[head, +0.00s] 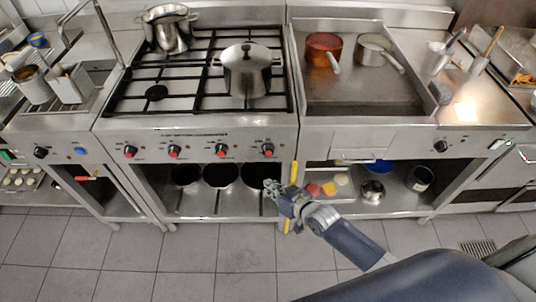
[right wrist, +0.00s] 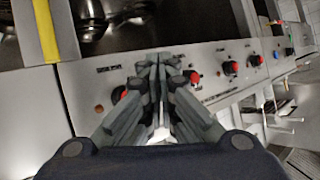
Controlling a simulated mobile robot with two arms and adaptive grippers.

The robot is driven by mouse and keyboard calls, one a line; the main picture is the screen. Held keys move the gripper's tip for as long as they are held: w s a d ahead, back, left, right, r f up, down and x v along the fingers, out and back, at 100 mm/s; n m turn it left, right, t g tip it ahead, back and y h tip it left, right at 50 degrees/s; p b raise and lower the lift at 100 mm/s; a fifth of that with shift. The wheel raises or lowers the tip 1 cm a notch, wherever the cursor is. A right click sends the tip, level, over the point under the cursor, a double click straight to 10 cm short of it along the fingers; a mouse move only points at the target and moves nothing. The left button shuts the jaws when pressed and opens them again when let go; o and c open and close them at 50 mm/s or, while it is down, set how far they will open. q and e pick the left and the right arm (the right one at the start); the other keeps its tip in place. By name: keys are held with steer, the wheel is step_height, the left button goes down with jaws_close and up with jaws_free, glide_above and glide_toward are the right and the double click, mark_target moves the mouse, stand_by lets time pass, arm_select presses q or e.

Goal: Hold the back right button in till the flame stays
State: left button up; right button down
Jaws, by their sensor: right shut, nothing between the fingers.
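The gas stove (head: 112,128) has a front panel with several black knobs and red buttons in a row. The rightmost red button (head: 268,152) shows clear in the head view. In the right wrist view a red button (right wrist: 124,94) is partly behind my fingers, and another red button (right wrist: 193,77) is just right of them. My right gripper (head: 270,187) is shut and empty, below the rightmost knob in the head view. Whether it touches the panel I cannot tell. No flame shows on the burner grates (head: 195,98). My left gripper is out of view.
A lidded pot (head: 247,72) stands on the right grates and an open pot (head: 168,30) at the back left. A griddle (head: 350,92) with two pans stands to the right. The floor in front is clear.

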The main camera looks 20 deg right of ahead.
mark_target(268, 153)
steer(key=w+d+b, duration=0.2)
steer(key=w+b, duration=0.3)
steer(key=w, duration=0.3)
steer(key=shift+w+d+b, duration=0.2)
steer(key=shift+d+b, duration=0.05)
steer(key=shift+b, duration=0.15)
stand_by(0.7)
steer(key=shift+w, duration=0.1)
stand_by(0.5)
steer(key=shift+w+d, duration=0.1)
steer(key=shift+w, duration=0.2)
